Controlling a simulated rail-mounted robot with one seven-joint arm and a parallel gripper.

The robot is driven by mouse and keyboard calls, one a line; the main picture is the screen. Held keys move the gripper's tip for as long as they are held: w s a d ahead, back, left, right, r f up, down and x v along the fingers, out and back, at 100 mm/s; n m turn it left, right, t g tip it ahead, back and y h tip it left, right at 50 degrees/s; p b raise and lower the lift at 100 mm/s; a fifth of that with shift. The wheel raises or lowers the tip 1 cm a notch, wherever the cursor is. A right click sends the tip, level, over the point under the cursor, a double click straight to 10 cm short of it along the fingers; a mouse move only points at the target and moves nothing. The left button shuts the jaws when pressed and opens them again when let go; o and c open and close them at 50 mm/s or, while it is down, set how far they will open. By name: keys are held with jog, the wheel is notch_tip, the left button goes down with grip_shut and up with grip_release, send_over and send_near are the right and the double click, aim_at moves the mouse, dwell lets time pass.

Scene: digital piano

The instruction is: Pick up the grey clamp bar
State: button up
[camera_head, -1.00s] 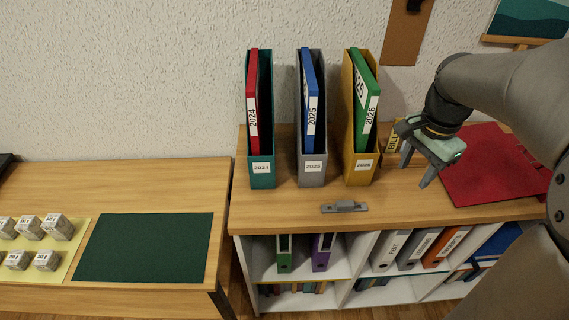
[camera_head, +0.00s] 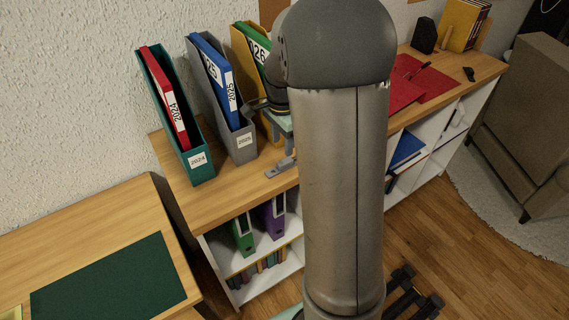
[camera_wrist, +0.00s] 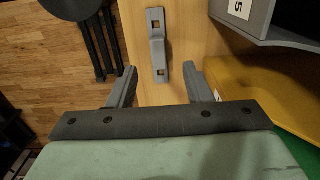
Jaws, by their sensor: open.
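The grey clamp bar (camera_head: 281,167) lies on the wooden shelf top in front of the magazine files, partly hidden by my arm in the head view. In the wrist view the clamp bar (camera_wrist: 157,45) lies lengthwise away from the gripper, with a raised middle and a square hole at each end. My gripper (camera_wrist: 160,83) is open, its two fingers apart on either side of the bar's near end, with nothing held.
Teal (camera_head: 203,173), grey (camera_head: 243,148) and yellow (camera_head: 268,128) magazine files holding red, blue and green binders stand behind the bar. The grey and yellow files (camera_wrist: 282,88) are close to the right finger. The shelf's front edge is left of the bar in the wrist view.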

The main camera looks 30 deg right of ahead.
aim_at(285, 161)
jog(key=shift+s+d+f+p, duration=0.1)
jog(key=shift+f+p, duration=0.1)
jog(key=shift+f, duration=1)
jog(key=shift+d+f+p, duration=0.15)
jog(key=shift+f, duration=1)
jog(key=shift+s+d+f+p, duration=0.1)
jog(key=shift+f+p, duration=0.1)
jog(key=shift+f, duration=1)
jog(key=shift+w, duration=0.1)
grip_shut()
